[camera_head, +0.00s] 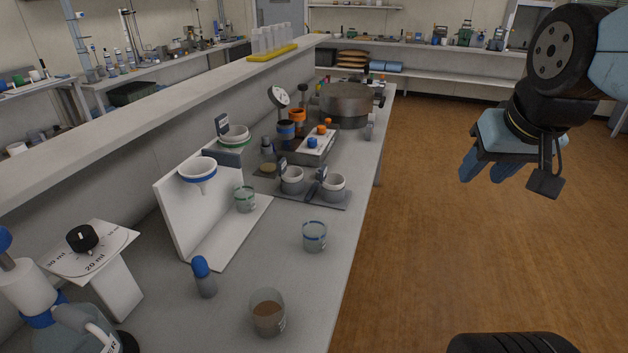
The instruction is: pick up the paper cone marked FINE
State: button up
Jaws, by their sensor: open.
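No legible FINE marking shows, so I cannot tell which piece is the paper cone marked FINE. A white cup-like piece with a green band (234,137) stands behind the white stand, beside a small dark sign (222,125) too small to read. Two white round pieces, a left one (292,176) and a right one (333,183), sit in grey holders with small signs, also unreadable. A white funnel with a blue rim (198,174) hangs on the stand. My gripper (488,170) is open and empty, over the floor right of the bench, well apart from all of these.
The white stand (172,212) has a clear beaker (245,199) on its base. A blue-banded beaker (314,237), a beaker of brown liquid (267,313) and a blue-capped bottle (204,278) stand near the front. A large metal pot (346,104) is farther back. A raised ledge (120,107) runs along the left.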

aim_at(332, 182)
jog(key=u, duration=0.05)
jog(key=k, duration=0.25)
jog(key=u, duration=0.55)
jog(key=i, duration=0.5)
jog(key=z, duration=0.05)
jog(key=k, duration=1.3)
jog(key=z, duration=0.3)
jog(key=i, duration=1.7)
jog(key=u, duration=0.45)
